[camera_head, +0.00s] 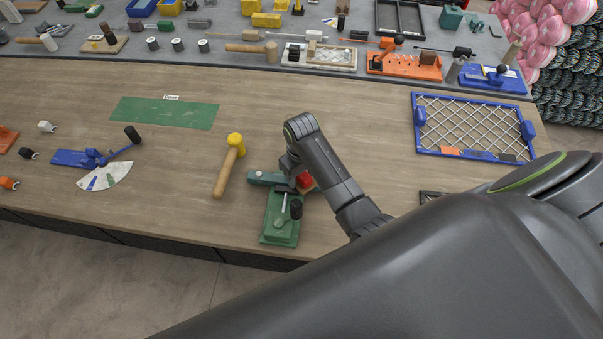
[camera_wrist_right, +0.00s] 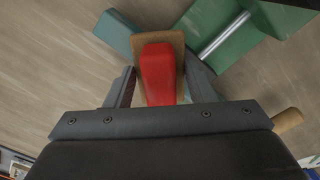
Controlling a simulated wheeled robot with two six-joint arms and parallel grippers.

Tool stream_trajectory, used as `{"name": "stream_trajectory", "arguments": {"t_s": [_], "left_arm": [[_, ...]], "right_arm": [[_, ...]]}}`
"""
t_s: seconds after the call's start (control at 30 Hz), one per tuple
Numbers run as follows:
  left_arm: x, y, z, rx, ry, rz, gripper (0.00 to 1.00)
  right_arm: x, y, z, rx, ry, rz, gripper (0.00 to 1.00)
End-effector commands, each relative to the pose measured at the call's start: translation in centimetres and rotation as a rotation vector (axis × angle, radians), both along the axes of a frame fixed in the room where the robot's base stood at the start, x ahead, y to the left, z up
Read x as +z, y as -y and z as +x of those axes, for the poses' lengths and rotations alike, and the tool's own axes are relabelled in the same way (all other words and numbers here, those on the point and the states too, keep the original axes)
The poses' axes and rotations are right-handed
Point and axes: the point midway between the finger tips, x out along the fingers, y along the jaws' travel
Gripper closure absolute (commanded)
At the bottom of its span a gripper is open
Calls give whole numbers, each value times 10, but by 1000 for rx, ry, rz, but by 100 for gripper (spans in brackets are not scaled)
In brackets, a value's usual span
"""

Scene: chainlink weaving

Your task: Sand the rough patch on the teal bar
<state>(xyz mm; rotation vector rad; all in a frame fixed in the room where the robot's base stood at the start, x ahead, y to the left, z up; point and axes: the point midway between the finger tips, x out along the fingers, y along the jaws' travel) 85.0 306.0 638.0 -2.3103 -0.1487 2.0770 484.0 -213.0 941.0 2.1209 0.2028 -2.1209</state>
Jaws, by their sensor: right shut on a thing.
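The teal bar (camera_head: 265,178) sticks out to the left from the green clamp (camera_head: 279,225) near the table's front edge. In the right wrist view, part of the bar (camera_wrist_right: 117,34) shows beside the green clamp (camera_wrist_right: 240,42). My right gripper (camera_wrist_right: 158,88) is shut on a red-handled sanding block (camera_wrist_right: 157,72) with a tan base. The block (camera_head: 305,181) is at the bar, over its middle or right part; I cannot tell whether it touches. No rough patch shows; the block and gripper hide part of the bar. My left gripper is not in view.
A yellow-headed mallet (camera_head: 235,145) lies just left of the clamp. A green mat (camera_head: 165,113) and a blue tool (camera_head: 85,158) lie farther left. A blue frame with a lattice (camera_head: 472,160) lies to the right. A grey bench (camera_head: 225,68) with many tools stands behind.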

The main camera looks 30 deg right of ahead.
Motion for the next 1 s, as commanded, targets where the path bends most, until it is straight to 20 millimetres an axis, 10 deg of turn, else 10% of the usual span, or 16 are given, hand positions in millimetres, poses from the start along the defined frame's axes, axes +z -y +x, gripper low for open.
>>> {"name": "stream_trajectory", "arguments": {"t_s": [1.0], "left_arm": [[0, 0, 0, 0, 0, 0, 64]], "right_arm": [[-1, -20, 14, 1, 1, 1, 74]]}}
